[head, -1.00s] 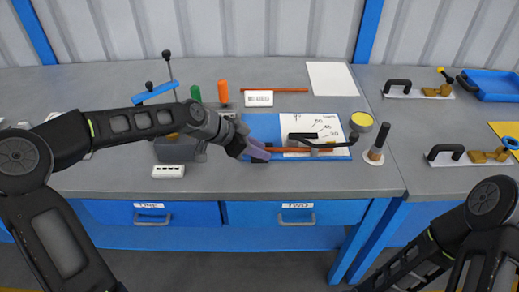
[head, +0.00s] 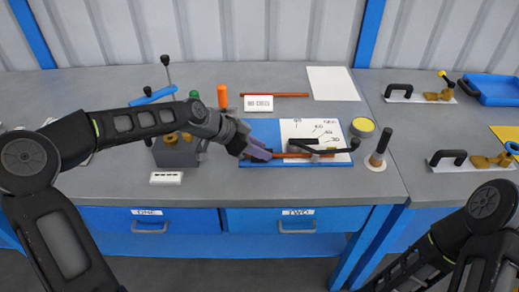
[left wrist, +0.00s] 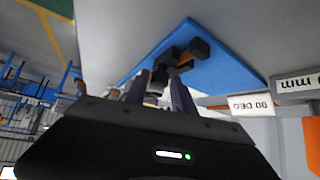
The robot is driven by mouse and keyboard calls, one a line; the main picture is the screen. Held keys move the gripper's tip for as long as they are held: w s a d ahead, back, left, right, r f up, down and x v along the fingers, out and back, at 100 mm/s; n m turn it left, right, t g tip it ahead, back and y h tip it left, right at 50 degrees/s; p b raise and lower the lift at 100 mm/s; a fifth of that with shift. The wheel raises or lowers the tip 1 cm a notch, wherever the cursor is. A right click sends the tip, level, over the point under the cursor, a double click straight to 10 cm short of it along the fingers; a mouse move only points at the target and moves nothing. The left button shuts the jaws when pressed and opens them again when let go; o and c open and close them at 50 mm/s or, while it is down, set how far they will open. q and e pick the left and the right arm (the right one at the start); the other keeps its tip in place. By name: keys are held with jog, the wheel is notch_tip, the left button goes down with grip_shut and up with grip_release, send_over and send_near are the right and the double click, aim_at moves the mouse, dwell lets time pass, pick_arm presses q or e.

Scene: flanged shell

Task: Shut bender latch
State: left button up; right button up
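The bender is a blue board (head: 262,128) with a white angle scale (head: 318,128) and a black lever (head: 335,151), near the middle of the bench in the head view. A copper-coloured rod (head: 300,155) lies along its front side. My left gripper (head: 262,153) is at the board's left front part and covers what lies beneath it. In the left wrist view its two fingers (left wrist: 160,98) stand apart, with black blocks (left wrist: 190,52) on the blue board just beyond them. The latch cannot be told apart clearly. My right gripper is out of view.
A grey block (head: 178,152) stands left of the board, under my left arm. An upright dark handle (head: 379,148) on a round base and a yellow-topped disc (head: 362,126) stand at the right. A sign (head: 258,103) and another rod (head: 275,94) lie behind.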

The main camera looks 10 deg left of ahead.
pick_arm(q)
jog(key=shift+o, duration=1.2)
jog(key=shift+a, duration=0.1)
jog(key=shift+a+r, duration=0.15)
jog(key=shift+r, duration=0.05)
jog(key=v, duration=0.7)
jog(key=shift+s, duration=0.15)
